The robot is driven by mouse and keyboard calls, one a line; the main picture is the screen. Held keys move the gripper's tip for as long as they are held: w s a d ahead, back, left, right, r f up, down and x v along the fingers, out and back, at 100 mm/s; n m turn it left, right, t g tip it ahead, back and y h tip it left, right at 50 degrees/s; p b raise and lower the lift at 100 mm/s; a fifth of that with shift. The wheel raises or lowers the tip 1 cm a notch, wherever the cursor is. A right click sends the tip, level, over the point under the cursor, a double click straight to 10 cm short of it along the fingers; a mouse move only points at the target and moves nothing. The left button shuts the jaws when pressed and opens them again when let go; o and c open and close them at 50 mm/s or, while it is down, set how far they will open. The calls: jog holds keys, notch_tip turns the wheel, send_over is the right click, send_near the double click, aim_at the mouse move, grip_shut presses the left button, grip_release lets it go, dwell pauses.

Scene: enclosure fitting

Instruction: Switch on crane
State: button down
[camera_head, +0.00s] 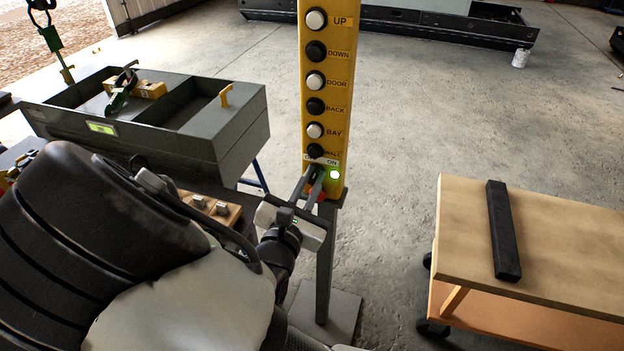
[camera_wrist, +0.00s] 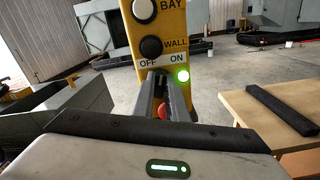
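The crane's control post (camera_head: 329,60) is a yellow upright panel with a column of black and white buttons. At its lower end is an OFF/ON label (camera_wrist: 163,61), and beside it a round lamp (camera_head: 334,174) glows green; the lamp also shows in the wrist view (camera_wrist: 183,76). My gripper (camera_head: 312,174) has its two grey fingers at the panel just below this label. A narrow gap shows between the fingers, with a red part (camera_wrist: 162,111) behind it. The fingers hide the switch, so whether they touch or grip it cannot be told.
A grey open enclosure (camera_head: 240,140) with a green clamp (camera_head: 120,92) stands at the left. A wooden cart (camera_head: 560,250) with a dark bar (camera_head: 503,230) on top stands at the right. Bare concrete floor lies between post and cart. A hook hangs at the upper left.

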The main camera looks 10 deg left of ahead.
jog(key=shift+d+f+m+b, duration=0.1)
jog(key=shift+f+m+b, duration=0.1)
jog(key=shift+m+b, duration=0.75)
jog(key=shift+r+m, duration=0.15)
jog(key=shift+m, duration=0.3)
jog(key=c, duration=1.8)
grip_release()
jog(key=shift+o, duration=0.2)
jog(key=s+a, duration=0.1)
jog(key=s, duration=1.6)
jog(key=shift+s+a, duration=0.2)
